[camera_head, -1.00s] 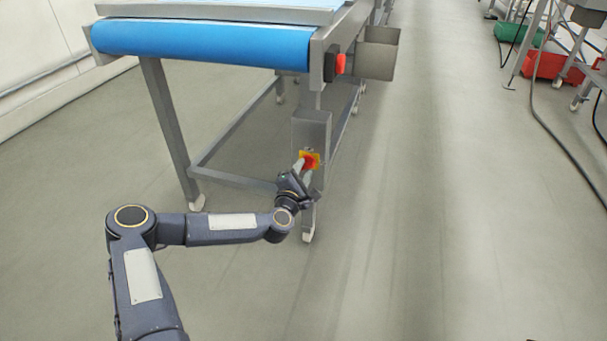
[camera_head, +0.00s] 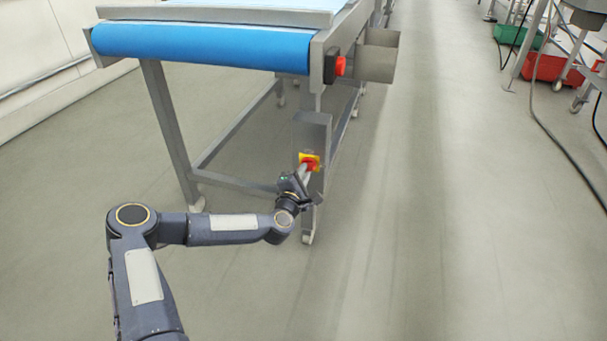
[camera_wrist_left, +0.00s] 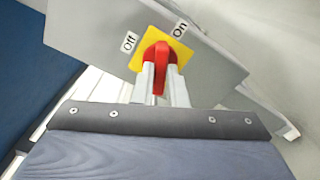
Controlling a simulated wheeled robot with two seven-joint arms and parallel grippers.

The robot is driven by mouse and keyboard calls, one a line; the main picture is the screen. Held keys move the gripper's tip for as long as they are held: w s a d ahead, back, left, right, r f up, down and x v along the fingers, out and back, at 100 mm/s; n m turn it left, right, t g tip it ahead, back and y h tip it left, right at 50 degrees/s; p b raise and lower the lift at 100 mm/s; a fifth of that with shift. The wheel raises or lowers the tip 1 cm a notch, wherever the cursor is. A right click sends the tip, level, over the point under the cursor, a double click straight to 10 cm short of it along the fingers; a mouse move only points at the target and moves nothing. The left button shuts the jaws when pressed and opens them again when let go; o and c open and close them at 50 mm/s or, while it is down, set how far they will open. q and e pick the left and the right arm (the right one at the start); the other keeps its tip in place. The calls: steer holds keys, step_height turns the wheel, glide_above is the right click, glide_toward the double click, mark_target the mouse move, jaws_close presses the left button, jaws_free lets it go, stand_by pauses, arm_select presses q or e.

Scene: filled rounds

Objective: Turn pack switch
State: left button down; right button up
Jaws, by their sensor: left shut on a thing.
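The pack switch is a red knob (camera_wrist_left: 158,57) on a yellow plate (camera_wrist_left: 141,62), on the front of a grey box (camera_head: 312,133) on the conveyor's leg. An "Off" label (camera_wrist_left: 129,42) and an "On" label (camera_wrist_left: 180,28) sit at the plate's edges in the left wrist view. My left gripper (camera_wrist_left: 161,75) is shut on the red knob, one finger on each side of its grip. The grip's upper end points between the two labels. In the head view the left gripper (camera_head: 305,172) covers part of the switch (camera_head: 311,159). My right gripper is not in view.
The conveyor with a blue belt (camera_head: 200,43) stands above and behind the switch. A separate red button (camera_head: 340,66) is on its frame, beside a metal bin (camera_head: 376,64). Green and red crates (camera_head: 548,68) lie far right. The floor right of the conveyor is clear.

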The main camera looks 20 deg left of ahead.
arm_select(q)
steer(key=shift+m+b, duration=0.3)
steer(key=shift+m, duration=2.2)
steer(key=c, duration=1.5)
jaws_free()
steer(key=shift+o, duration=0.2)
steer(key=s+p, duration=0.2)
steer(key=s, duration=0.6)
steer(key=shift+a, duration=0.15)
steer(key=shift+w, duration=0.1)
